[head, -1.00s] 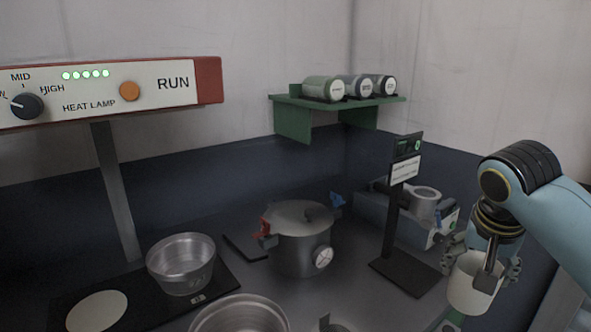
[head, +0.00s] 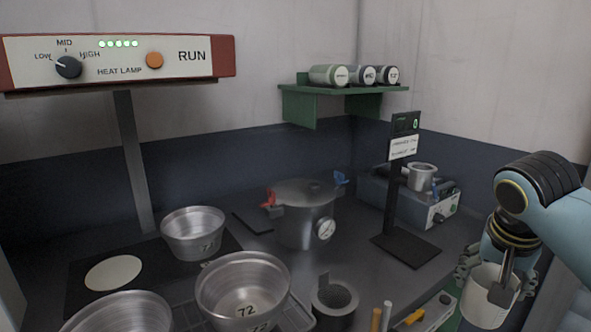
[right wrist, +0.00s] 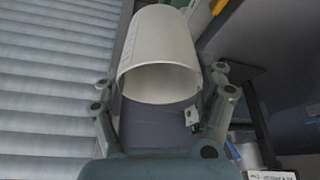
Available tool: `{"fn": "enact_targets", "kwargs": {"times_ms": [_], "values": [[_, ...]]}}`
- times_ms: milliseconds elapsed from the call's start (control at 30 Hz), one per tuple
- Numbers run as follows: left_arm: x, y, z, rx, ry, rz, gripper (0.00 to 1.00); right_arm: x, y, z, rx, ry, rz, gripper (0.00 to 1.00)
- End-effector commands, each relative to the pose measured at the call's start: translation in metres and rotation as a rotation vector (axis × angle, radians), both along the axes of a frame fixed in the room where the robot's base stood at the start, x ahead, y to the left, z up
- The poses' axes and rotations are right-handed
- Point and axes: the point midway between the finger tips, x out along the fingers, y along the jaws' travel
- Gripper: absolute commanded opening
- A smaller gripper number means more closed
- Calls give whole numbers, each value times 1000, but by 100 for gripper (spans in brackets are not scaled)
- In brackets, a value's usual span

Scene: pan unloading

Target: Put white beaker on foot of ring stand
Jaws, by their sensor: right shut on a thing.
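The white beaker (head: 483,300) is in my right gripper (head: 497,282) at the lower right of the head view. The right gripper is shut on it. In the right wrist view the beaker (right wrist: 160,45) lies between the fingers (right wrist: 163,88), with its open rim towards the camera. A black stand (head: 394,190) with a flat rectangular foot (head: 405,249) stands left of the gripper. It carries a small display and a white label; I see no ring on it. The foot is bare, and the beaker is apart from it, nearer the camera. My left gripper is not in view.
A lidded pot with a gauge (head: 305,215) stands left of the foot. A grey-blue device (head: 385,198) holding a metal cup (head: 421,177) is behind the stand. Metal pans (head: 240,285) and a dark holder (head: 334,302) fill the front. A heat lamp (head: 115,60) hangs at left.

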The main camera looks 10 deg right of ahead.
Motion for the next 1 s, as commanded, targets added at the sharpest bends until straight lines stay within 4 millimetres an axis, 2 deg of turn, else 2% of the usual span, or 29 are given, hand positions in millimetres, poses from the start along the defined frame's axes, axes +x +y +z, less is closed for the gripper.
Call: {"fn": "enact_targets", "kwargs": {"times_ms": [33,133,300,433,600,1000], "values": [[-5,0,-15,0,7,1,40,0,0,-16,0,1,0,39],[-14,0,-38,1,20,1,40,0,0,-39,0,3,0,39],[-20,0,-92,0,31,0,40,-1,0,-94,0,10,0,39],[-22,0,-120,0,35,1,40,-2,0,-125,0,15,0,39],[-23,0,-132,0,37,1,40,-2,0,-138,0,18,0,39],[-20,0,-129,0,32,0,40,-2,0,-135,-1,17,0,39]]}}
